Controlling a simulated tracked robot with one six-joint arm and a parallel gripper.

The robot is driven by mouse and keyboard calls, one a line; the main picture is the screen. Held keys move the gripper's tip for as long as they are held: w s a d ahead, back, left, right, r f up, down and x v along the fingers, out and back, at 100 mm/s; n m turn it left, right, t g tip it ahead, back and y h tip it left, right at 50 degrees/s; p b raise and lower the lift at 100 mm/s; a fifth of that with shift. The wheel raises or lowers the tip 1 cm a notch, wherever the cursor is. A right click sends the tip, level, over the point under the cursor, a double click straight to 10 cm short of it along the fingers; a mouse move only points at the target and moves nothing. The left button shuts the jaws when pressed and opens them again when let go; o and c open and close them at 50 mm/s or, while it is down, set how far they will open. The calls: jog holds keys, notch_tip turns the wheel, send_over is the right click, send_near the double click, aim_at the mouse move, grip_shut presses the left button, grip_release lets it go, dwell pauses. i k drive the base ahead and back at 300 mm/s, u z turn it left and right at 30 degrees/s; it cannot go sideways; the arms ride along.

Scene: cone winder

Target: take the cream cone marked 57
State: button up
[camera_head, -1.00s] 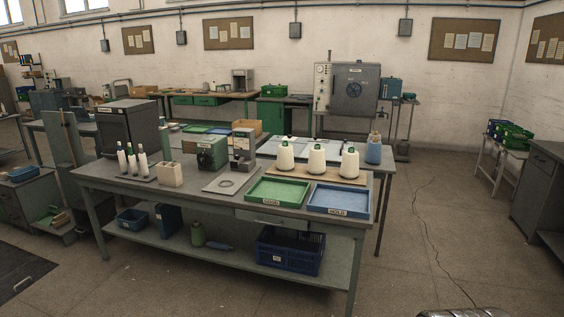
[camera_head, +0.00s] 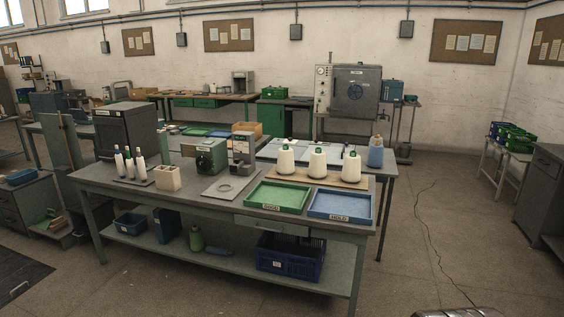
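Three cream cones with green tops stand upright in a row on a wooden board (camera_head: 328,181) on the workbench: a left one (camera_head: 286,159), a middle one (camera_head: 317,163) and a right one (camera_head: 352,167). Any number marks on them are too small to read, so I cannot tell which is 57. No gripper fingers show in the view. A shiny rounded metal piece shows at the bottom right edge; I cannot tell what it is.
A green tray (camera_head: 276,197) and a blue tray (camera_head: 341,205) lie in front of the cones. A blue bottle (camera_head: 375,153) stands to their right. Thin spools (camera_head: 130,164), a beige holder (camera_head: 167,176) and instruments (camera_head: 210,157) stand left.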

aim_at(286, 163)
jog(key=u, duration=0.4)
jog(key=i, duration=0.8)
jog(key=u, duration=0.6)
jog(key=i, duration=1.95)
jog(key=z, duration=0.75)
jog(key=i, duration=0.7)
jog(key=z, duration=0.6)
jog(key=i, duration=0.45)
jog(key=z, duration=0.2)
